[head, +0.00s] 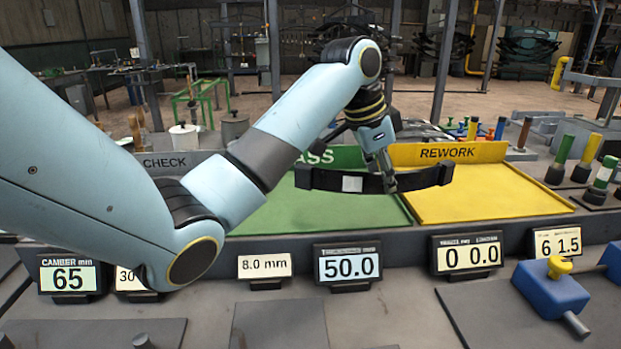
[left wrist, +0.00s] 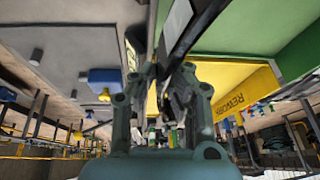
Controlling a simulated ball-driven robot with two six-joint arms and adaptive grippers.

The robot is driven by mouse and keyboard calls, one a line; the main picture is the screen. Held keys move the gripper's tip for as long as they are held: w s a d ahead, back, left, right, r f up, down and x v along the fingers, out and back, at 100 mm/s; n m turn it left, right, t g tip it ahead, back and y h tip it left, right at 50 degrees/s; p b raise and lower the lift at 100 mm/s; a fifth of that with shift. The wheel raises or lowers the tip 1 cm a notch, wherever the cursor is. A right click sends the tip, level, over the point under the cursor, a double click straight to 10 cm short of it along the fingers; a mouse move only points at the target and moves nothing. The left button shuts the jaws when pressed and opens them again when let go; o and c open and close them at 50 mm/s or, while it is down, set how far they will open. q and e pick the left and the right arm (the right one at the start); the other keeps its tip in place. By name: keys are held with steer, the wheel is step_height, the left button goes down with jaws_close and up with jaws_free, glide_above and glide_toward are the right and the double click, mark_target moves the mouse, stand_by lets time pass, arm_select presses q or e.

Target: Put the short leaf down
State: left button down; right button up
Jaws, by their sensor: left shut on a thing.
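A short dark curved leaf (head: 330,181) with a white label hangs level in my left gripper (head: 386,178). It is over the green PASS tray (head: 310,217), and its right end reaches over the yellow REWORK tray (head: 495,195). The gripper is shut on the leaf right of its middle. Whether the leaf touches a tray cannot be told. In the left wrist view the leaf (left wrist: 190,35) runs upward from the fingers (left wrist: 172,85). My right gripper is in neither view.
Display blocks (head: 348,264) line the bench front edge. A blue block with a yellow knob (head: 553,285) stands front right. Several coloured-handled tools (head: 585,158) stand at the right. The CHECK area (head: 165,163) lies behind my left arm. Most of the REWORK tray is bare.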

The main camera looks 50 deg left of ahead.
mark_target(320, 187)
arm_select(q)
steer(key=w+a+r+p, duration=0.1)
steer(key=w+a+r, duration=0.1)
steer(key=a+r, duration=0.15)
steer(key=s+a+f+p, duration=0.1)
steer(key=s+f, duration=0.1)
steer(key=s, duration=0.1)
steer(key=s+a+f+p, duration=0.1)
steer(key=s+a+f, duration=0.1)
steer(key=s, duration=0.1)
steer(key=s+a+f, duration=0.2)
steer(key=shift+s+p, duration=0.4)
steer(key=shift+s+a+f, duration=0.2)
steer(key=shift+s, duration=0.05)
steer(key=shift+s+f, duration=0.1)
steer(key=shift+f, duration=0.25)
step_height(320, 187, down, 4)
steer(key=shift+r+p, duration=0.2)
steer(key=shift+p, duration=0.15)
steer(key=c, duration=1.7)
jaws_free()
steer(key=shift+o, duration=1.4)
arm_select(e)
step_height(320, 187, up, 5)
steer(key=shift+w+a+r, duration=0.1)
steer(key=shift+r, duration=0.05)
